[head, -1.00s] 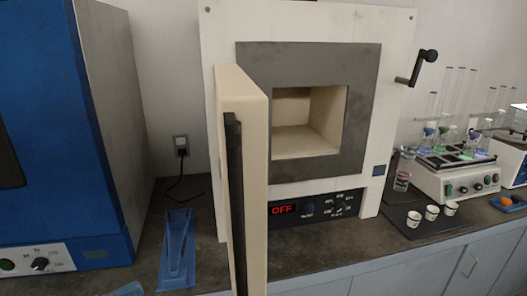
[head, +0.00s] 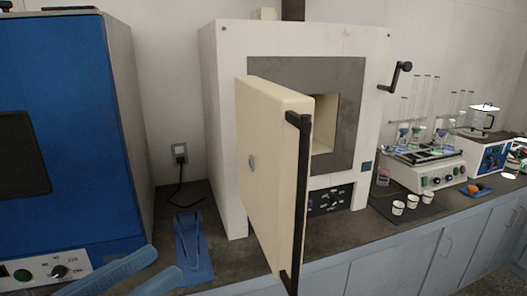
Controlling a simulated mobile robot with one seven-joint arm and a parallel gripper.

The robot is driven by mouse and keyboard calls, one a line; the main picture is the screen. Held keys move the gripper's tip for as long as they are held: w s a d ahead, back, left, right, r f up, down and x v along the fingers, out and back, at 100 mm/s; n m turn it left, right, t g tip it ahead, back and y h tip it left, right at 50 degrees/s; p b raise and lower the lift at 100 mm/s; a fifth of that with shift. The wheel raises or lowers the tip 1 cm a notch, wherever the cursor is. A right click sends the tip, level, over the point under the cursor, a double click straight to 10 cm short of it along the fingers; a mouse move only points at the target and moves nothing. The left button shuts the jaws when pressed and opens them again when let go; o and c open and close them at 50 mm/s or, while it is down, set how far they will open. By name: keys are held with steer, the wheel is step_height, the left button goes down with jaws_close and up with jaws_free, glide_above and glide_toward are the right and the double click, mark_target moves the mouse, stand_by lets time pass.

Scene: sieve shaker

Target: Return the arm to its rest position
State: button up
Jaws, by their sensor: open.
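My gripper is not in view, and no part of my arm can be made out with certainty. The white furnace (head: 225,140) stands in the middle of the bench in the head view. Its cream door (head: 275,175) stands open towards me, with a long black handle (head: 300,200) along its free edge. The door hides the left part of the chamber opening (head: 325,122) and part of the control panel (head: 330,200). What I see of the chamber is empty.
A blue oven (head: 65,140) stands at left. A blue trough-shaped object (head: 193,255) lies on the bench. Long light-blue pieces (head: 112,272) show at the bottom left; I cannot tell what they are. White cups (head: 398,207) and a shaker (head: 422,170) with flasks stand at right.

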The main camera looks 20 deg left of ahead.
steer(key=w+d+r+n+t+y+p, duration=0.1)
steer(key=w+d+r+t+y, duration=0.1)
steer(key=w+d+r, duration=0.3)
steer(key=w+d+r+n+t+y+p, duration=0.1)
steer(key=w+d+r+n+t+y, duration=0.15)
steer(key=w+r, duration=0.5)
steer(key=s+d+r+t, duration=0.2)
steer(key=d+r, duration=0.5)
steer(key=s+d+r+t+p, duration=0.1)
steer(key=s+d+r+t, duration=0.2)
steer(key=d+r, duration=0.4)
steer(key=shift+s+m+y, duration=0.15)
steer(key=shift+m+y, duration=0.3)
steer(key=shift+a+t, duration=0.1)
steer(key=shift+t, duration=0.15)
